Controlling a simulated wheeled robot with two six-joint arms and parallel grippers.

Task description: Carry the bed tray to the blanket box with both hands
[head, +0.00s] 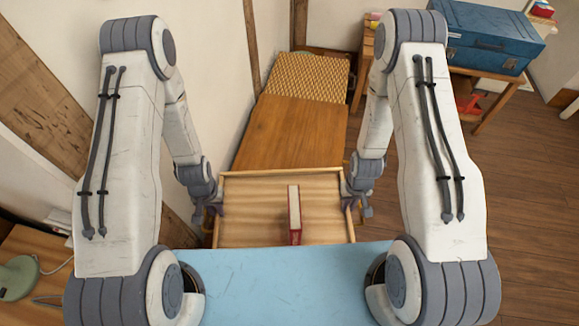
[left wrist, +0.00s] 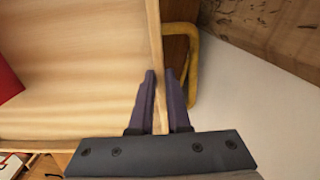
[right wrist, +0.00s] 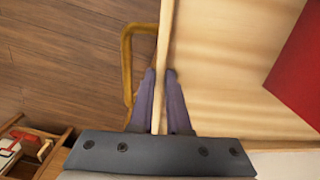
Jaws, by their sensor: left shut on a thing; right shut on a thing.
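The wooden bed tray (head: 260,205) is held level between my two grippers in front of me, with a red book (head: 295,222) standing on it right of centre. My left gripper (head: 211,207) is shut on the tray's left wall, with a finger on each side of it in the left wrist view (left wrist: 161,75). My right gripper (head: 352,205) is shut on the right wall in the same way, as the right wrist view (right wrist: 160,75) shows. Beyond the tray is a long wooden top (head: 290,130) with a yellow patterned surface (head: 307,77) at its far end; I cannot tell whether either is the blanket box.
A blue case (head: 490,38) sits on a wooden table at the upper right. A wall runs along the left. Wooden floor (head: 525,190) is open on the right. A green lamp (head: 18,277) stands at the lower left. A yellow bar (left wrist: 195,65) lies just outside the tray's left wall.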

